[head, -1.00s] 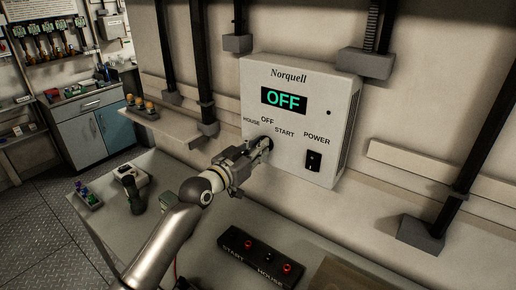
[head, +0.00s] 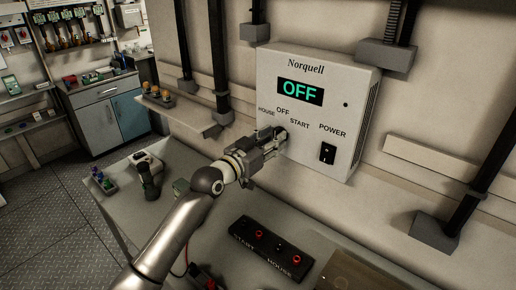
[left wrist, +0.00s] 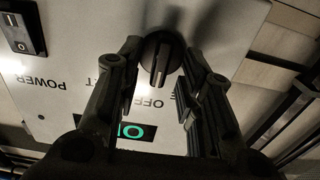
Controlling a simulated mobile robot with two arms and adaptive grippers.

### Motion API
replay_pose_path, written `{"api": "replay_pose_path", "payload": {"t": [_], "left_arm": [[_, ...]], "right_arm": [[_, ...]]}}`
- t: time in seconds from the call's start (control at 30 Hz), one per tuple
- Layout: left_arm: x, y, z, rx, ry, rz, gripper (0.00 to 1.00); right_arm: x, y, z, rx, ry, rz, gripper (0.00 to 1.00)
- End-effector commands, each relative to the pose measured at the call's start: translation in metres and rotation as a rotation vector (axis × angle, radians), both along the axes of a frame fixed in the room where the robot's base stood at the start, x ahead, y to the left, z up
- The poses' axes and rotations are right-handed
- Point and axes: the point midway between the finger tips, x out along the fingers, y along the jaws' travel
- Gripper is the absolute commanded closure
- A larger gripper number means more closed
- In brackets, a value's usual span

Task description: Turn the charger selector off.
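The charger (head: 300,110) is a pale wall box marked Norquell, and its display (head: 300,92) reads OFF in green. Its black selector knob (left wrist: 161,60) shows in the left wrist view, upside down, with its bar pointing roughly toward the OFF label (left wrist: 150,103). In the head view the selector is mostly hidden by my left gripper (head: 272,145). My left gripper's fingers are spread on both sides of the knob in the left wrist view, with a visible gap to its bar. My right gripper is not in view.
A black power switch (head: 327,153) sits right of the selector. Below is a grey bench (head: 205,235) with a black START/HOUSE terminal block (head: 268,248) with red posts. Dark conduits and grey boxes (head: 386,55) line the wall. A small shelf (head: 180,115) is at left.

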Motion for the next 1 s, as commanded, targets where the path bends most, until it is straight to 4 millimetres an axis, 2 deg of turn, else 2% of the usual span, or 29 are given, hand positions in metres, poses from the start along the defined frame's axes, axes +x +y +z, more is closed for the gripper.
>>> {"api": "replay_pose_path", "payload": {"t": [0.4, 0.6, 0.77, 1.0], "left_arm": [[-0.059, 0.044, -0.002, 0.003, 0.0, 0.001, 0.65], [-0.082, 0.061, -0.001, 0.001, 0.002, 0.002, 0.65], [-0.09, 0.066, -0.001, 0.002, 0.001, 0.001, 0.65], [-0.091, 0.067, -0.001, 0.001, 0.001, 0.001, 0.65]], "right_arm": [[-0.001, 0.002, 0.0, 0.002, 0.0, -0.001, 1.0], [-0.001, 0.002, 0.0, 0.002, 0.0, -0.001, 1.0], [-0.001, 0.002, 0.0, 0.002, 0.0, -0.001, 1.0], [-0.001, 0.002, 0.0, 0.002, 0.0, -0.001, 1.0]]}}
